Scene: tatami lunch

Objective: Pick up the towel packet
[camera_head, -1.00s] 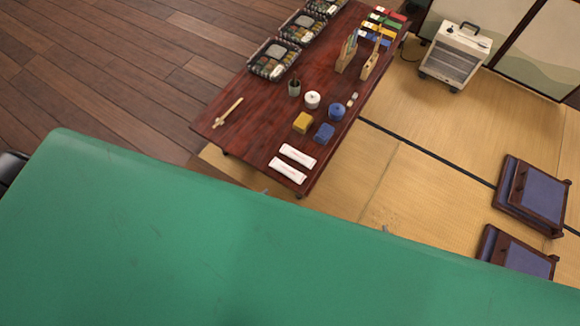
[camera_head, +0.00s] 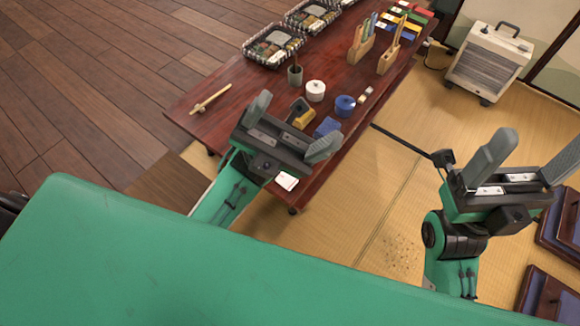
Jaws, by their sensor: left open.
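A white towel packet (camera_head: 286,180) lies at the near end of the low dark-red table (camera_head: 220,128). Only a small part of it shows, because my left gripper hides the rest. The second white packet seen earlier is hidden behind that gripper. My right gripper (camera_head: 538,150) is open and empty, to the right of the table over the tatami.
Chopsticks (camera_head: 210,98) lie left. Bento trays (camera_head: 274,46) are farther back. A heater (camera_head: 490,62) stands on the tatami.

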